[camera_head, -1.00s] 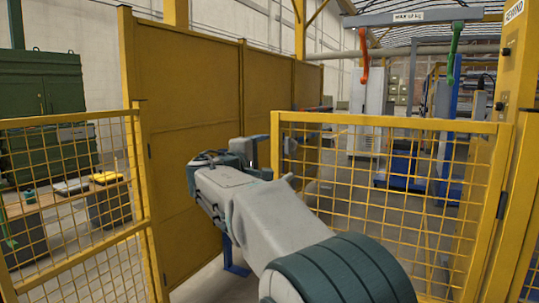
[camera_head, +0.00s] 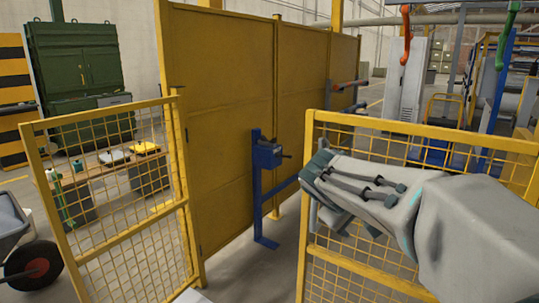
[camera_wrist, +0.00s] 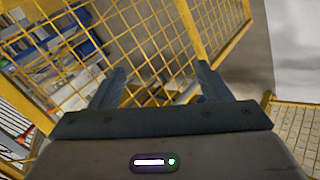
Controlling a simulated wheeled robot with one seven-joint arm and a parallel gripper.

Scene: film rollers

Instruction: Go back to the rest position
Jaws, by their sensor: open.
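My gripper shows in the wrist view (camera_wrist: 160,88), with its two dark fingers spread apart and nothing between them. Beyond the fingers in that view is a yellow mesh fence (camera_wrist: 135,45), tilted in the picture. In the head view my grey arm reaches in from the right edge, in front of the right mesh panel (camera_head: 335,255). The gripper's fingertips cannot be made out in the head view.
A yellow mesh panel (camera_head: 110,165) stands at left and a solid yellow wall (camera_head: 225,110) behind. A blue stand (camera_head: 262,185) is by the wall. A wheelbarrow (camera_head: 12,225) is at the left edge. A green cabinet (camera_head: 75,60) stands at back left. Bare floor shows between the panels.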

